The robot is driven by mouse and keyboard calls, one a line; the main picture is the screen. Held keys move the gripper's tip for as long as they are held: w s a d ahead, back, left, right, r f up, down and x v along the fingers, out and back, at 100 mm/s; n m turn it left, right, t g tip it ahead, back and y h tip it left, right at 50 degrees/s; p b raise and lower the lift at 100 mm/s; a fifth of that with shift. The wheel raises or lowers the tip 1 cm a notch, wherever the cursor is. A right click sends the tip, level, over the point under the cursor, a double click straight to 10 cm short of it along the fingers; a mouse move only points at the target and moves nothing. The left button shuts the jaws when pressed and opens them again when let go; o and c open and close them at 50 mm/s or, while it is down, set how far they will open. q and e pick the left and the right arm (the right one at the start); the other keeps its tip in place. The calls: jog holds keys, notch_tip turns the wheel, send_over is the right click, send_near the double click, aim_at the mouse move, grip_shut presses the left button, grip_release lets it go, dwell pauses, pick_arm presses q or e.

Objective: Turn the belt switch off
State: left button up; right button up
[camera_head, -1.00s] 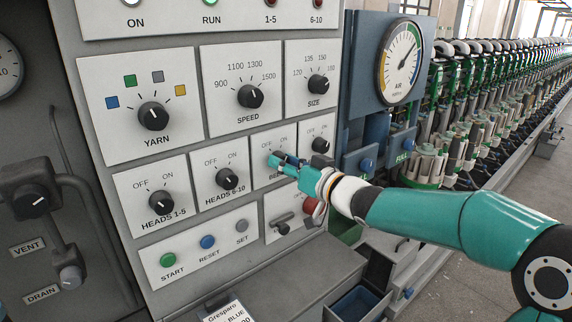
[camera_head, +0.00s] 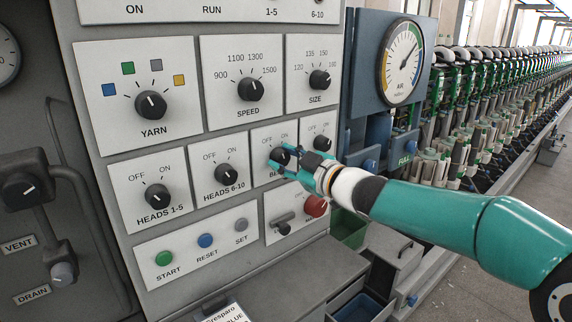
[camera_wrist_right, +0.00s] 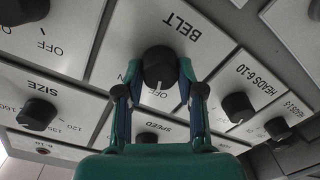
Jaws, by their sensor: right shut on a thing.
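The belt switch is a round black knob (camera_head: 279,155) on a white plate, under OFF and ON marks in the head view. My right gripper (camera_head: 282,161) is on this knob, coming from the right and covering part of the BELT label. In the right wrist view the picture is upside down, and the knob (camera_wrist_right: 159,66) sits between my two fingers (camera_wrist_right: 160,82), which are shut on its sides. A white pointer line shows on the knob's lower edge there. My left gripper is out of view.
Similar knobs sit close by: HEADS 6-10 (camera_head: 225,174) to the left, SPEED (camera_head: 251,89) above, and a part-hidden switch (camera_head: 322,143) to the right. Below are a red button (camera_head: 316,206) and a small lever (camera_head: 284,228). An air gauge (camera_head: 402,62) stands at right.

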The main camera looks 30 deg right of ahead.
jog(key=shift+f+n, duration=0.1)
jog(key=shift+n, duration=0.7)
jog(key=o, duration=1.1)
jog(key=shift+a, duration=0.1)
jog(key=shift+o, duration=0.2)
jog(key=s+d, duration=0.1)
jog(key=s, duration=1.1)
jog(key=shift+d+r, duration=0.15)
jog(key=shift+r, duration=0.1)
